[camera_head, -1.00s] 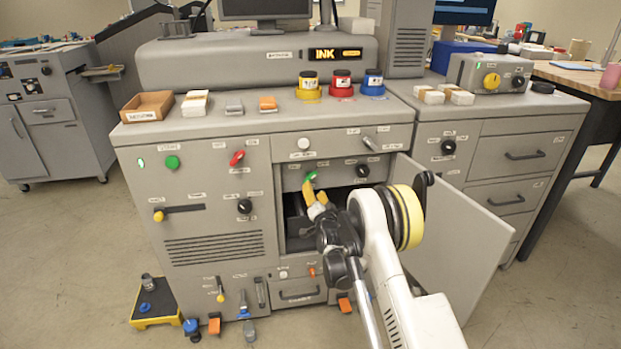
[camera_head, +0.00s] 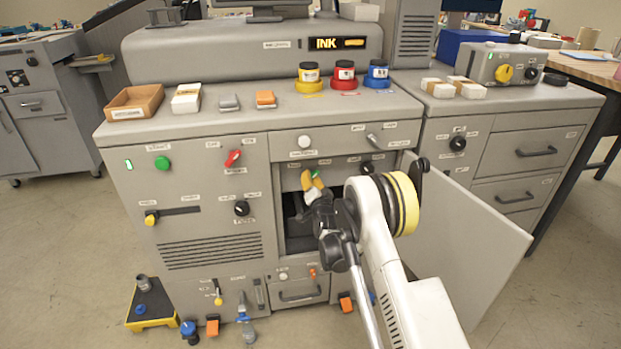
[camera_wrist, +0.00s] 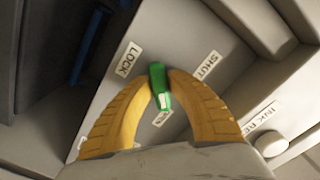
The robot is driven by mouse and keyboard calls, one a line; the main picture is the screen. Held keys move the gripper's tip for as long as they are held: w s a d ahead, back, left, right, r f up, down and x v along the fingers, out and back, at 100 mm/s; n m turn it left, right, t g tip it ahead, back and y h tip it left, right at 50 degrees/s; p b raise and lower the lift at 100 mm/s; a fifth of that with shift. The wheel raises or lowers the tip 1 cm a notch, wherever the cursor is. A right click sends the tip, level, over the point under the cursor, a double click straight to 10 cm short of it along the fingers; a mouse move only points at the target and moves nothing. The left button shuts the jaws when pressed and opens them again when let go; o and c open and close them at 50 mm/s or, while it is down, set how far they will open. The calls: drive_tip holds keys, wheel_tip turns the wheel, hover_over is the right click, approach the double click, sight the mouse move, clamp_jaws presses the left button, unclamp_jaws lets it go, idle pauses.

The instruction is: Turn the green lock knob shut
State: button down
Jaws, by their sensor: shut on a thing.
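The green lock knob (camera_wrist: 159,86) is a narrow green handle on the grey panel inside the open cabinet. In the wrist view it stands between the yellow fingers of my gripper (camera_wrist: 160,84), which are shut on it. A "LOCK" label (camera_wrist: 127,60) lies to its left and a "SHUT" label (camera_wrist: 208,65) to its right. A third label (camera_wrist: 161,118) below it is partly hidden. In the head view my gripper (camera_head: 312,180) reaches into the opening, and only a little green shows there.
The cabinet door (camera_head: 470,235) stands open to the right of my arm. A red knob (camera_head: 233,158) and a green button (camera_head: 162,162) are on the front panel to the left. In the wrist view a white knob (camera_wrist: 271,143) is at the lower right.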

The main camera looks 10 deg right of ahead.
drive_tip(key=shift+n, duration=0.3)
drive_tip(key=n, duration=0.3)
drive_tip(key=shift+n, duration=0.4)
drive_tip(key=n, duration=0.4)
drive_tip(key=shift+d, duration=0.1)
drive_tip(key=n, duration=0.5)
drive_tip(key=shift+n, duration=2.2)
drive_tip(key=c, duration=1.2)
unclamp_jaws()
drive_tip(key=shift+d, duration=0.1)
drive_tip(key=shift+c, duration=0.2)
